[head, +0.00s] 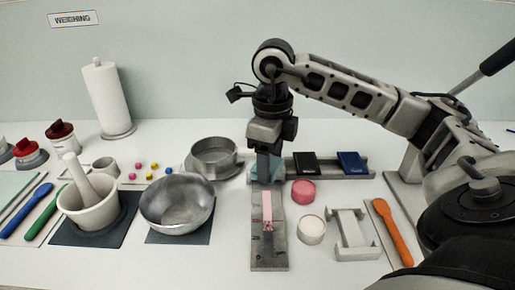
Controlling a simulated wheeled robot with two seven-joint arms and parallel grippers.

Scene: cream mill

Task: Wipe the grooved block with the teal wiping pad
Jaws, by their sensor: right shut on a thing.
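The grooved block (270,252) is a long grey bar lying on the white table, running toward me. A pink strip lies along its middle, with small pink marks toward its near part. My right gripper (267,178) reaches down over the block's far end and is shut on the teal wiping pad (277,168). The pad is partly hidden behind the fingers. I cannot tell whether the pad touches the block. My left gripper is not in view.
Left of the block are a steel bowl (178,208) and a mortar (88,211). Right of it are a pink round piece (303,192), a white jar (311,231), a pale stand (356,235) and an orange spatula (392,231). A grey tray (330,176) stands behind.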

